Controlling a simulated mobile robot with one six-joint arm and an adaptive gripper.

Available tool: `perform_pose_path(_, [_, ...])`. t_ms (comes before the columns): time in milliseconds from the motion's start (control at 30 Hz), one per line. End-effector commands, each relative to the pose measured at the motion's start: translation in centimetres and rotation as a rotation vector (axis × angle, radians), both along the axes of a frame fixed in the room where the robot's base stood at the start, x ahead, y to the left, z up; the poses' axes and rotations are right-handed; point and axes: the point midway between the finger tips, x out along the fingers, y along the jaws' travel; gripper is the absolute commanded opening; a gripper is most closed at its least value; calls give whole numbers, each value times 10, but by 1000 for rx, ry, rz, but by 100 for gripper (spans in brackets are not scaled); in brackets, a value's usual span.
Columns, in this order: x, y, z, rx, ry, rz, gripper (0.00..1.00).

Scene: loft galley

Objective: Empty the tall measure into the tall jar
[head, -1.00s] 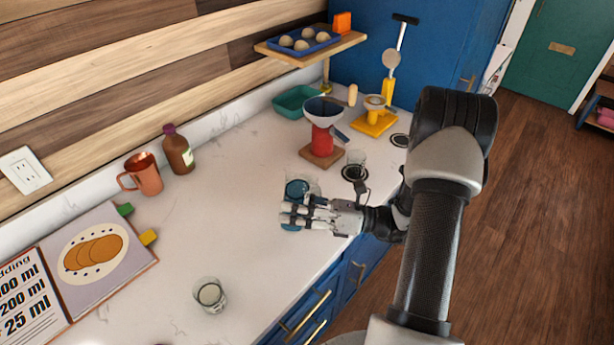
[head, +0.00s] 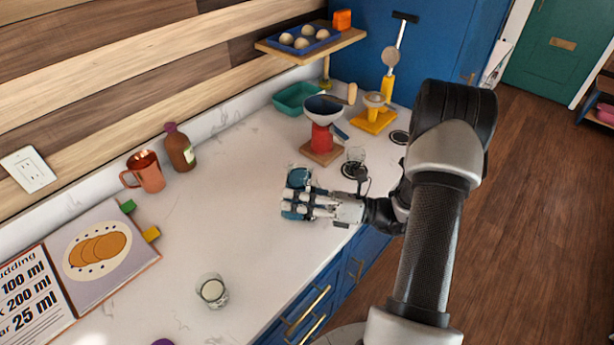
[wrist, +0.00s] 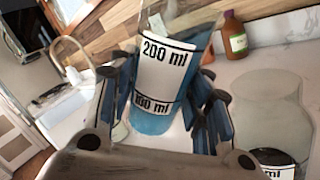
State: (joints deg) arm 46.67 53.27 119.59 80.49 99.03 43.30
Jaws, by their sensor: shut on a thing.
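My gripper (head: 297,203) is shut on a clear measure (head: 300,175) holding blue liquid, above the counter near its front edge. In the wrist view the fingers grip both sides of the measure (wrist: 165,75), whose white label reads 200 ml and 100 ml. A clear glass vessel (head: 356,157) stands on a black round mat, just beyond my wrist. A clear glass vessel also shows close by at the right of the wrist view (wrist: 268,105), with part of an "ml" label. Its contents look empty, and the measure's exact tilt is hard to tell.
A glass with pale contents (head: 213,291) stands at the near counter edge. A red-based bowl stand (head: 320,140) and yellow stand (head: 374,118) are behind. A copper mug (head: 146,172), brown bottle (head: 179,150) and recipe board (head: 95,250) line the wall. The middle counter is clear.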

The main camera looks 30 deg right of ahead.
Motion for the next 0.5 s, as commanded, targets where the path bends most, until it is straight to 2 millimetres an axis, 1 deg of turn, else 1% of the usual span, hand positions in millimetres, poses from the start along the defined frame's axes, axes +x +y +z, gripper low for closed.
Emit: perform_pose_path(500, [0,0,-9,52,47,-1,13])
